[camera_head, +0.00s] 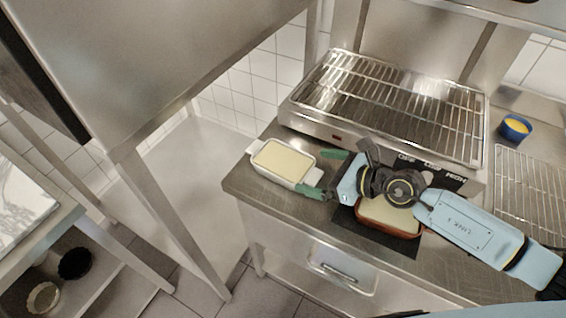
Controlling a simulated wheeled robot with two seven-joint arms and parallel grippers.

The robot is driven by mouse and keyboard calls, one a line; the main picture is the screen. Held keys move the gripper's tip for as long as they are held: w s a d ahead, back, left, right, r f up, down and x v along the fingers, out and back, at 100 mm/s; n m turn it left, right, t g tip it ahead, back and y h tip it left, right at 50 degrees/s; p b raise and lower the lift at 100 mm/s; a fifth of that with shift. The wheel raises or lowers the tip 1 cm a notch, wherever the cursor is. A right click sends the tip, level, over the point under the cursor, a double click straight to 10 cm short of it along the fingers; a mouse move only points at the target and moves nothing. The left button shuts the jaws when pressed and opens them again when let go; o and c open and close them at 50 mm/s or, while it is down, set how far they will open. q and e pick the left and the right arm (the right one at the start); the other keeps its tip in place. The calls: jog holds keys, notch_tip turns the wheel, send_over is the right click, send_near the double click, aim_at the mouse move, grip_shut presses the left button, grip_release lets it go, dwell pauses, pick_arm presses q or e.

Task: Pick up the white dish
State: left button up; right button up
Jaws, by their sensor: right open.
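The white dish (297,184) is a small rectangular dish with side handles and a pale yellow filling. It stands at the left end of the steel counter. My right gripper (322,172) comes in from the right at the dish's right end. Its green-tipped fingers are spread, one beyond the dish's right end and one by its near right corner. Whether a finger touches the dish I cannot tell. My left gripper is not in view.
A grill with a wire rack (390,100) stands behind on the counter (262,197). A brown dish (389,218) with pale filling sits on a dark mat under my right arm.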

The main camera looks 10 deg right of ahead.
aim_at(287, 162)
jog(key=x, duration=0.7)
jog(key=shift+w+d+r, duration=0.1)
jog(key=shift+w, duration=0.1)
jog(key=c, duration=1.1)
jog(key=shift+r, duration=0.25)
